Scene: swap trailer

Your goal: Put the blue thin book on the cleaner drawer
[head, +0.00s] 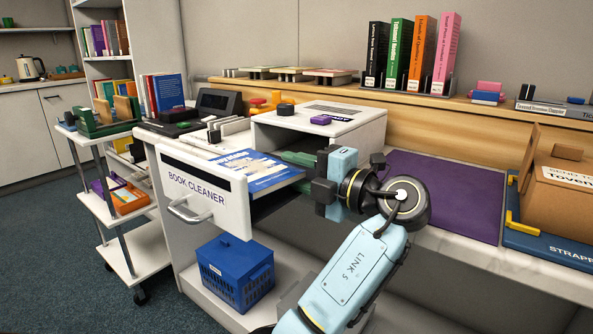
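The blue thin book (252,168), with a white and blue cover, lies flat in the pulled-out cleaner drawer, behind its white front panel (205,196) marked "BOOK CLEANER". The drawer extends from the white cleaner box (325,124) on the counter. My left gripper (321,182) is just right of the drawer and the book, pointing left. It seems apart from the book, and nothing shows held in it. My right gripper is not in view.
A blue basket (236,272) sits on the shelf below the drawer. A white cart (127,230) stands at the left. Upright books (416,55) stand on the back ledge. A purple mat (455,190) and a cardboard box (560,185) lie to the right.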

